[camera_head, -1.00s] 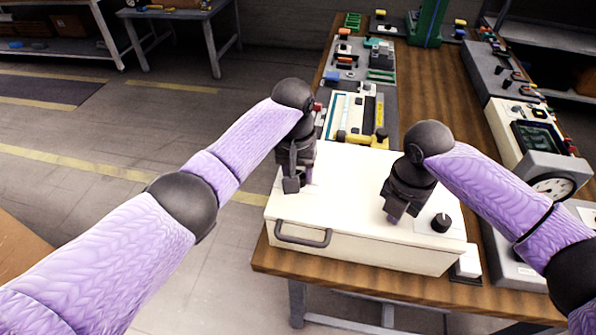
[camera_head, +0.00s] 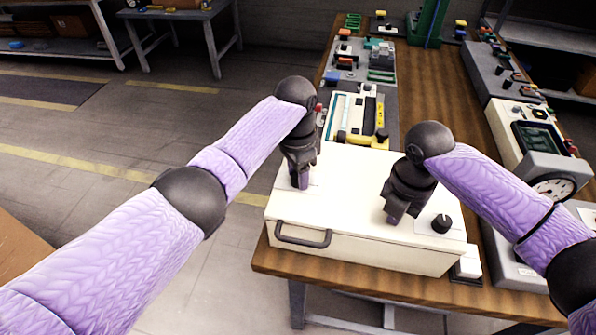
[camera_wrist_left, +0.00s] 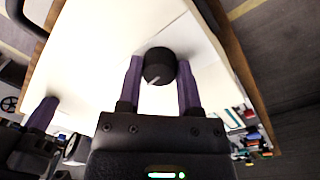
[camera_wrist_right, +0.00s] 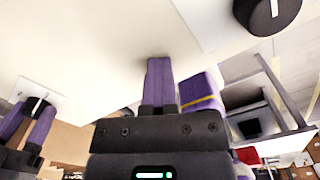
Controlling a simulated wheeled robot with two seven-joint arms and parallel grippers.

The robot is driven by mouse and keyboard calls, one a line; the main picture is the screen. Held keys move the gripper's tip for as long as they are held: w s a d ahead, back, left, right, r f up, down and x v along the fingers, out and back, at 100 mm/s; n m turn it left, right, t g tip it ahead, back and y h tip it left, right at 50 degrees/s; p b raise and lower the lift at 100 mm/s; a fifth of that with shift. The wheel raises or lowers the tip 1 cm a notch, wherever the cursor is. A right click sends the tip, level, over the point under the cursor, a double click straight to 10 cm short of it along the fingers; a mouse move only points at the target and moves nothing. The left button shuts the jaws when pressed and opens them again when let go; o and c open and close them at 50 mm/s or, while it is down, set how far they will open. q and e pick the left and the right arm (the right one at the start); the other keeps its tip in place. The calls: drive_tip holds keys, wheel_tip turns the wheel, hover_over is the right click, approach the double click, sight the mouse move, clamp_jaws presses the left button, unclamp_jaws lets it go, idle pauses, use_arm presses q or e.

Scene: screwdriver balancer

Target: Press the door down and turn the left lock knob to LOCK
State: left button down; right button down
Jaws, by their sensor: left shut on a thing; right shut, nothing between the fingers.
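The cream door (camera_head: 345,205) is the flat top of a box with a dark handle on its front. My left gripper (camera_head: 300,183) points down at the door's left side. In the left wrist view its purple fingers are shut on the black left lock knob (camera_wrist_left: 159,64), whose white pointer line is tilted. The knob also shows in the right wrist view (camera_wrist_right: 38,104) between those fingers. My right gripper (camera_head: 398,214) is shut and empty, its fingertips down at the door surface, left of the right knob (camera_head: 441,223). Whether the fingertips press is hard to tell.
The box stands on a wooden workbench (camera_head: 440,90). Behind it lies a tray with yellow and teal tools (camera_head: 357,115). A gauge device (camera_head: 553,187) stands at the right. A small white block (camera_head: 468,262) is by the box's front right corner.

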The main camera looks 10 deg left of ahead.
use_arm(q)
drive_tip(key=shift+m, duration=0.7)
use_arm(e)
drive_tip(key=shift+d, duration=0.1)
drive_tip(key=shift+f, duration=0.1)
use_arm(q)
drive_tip(key=shift+c, duration=1.3)
unclamp_jaws()
wheel_tip(320, 180, up, 12)
drive_tip(key=shift+w+a, duration=0.25)
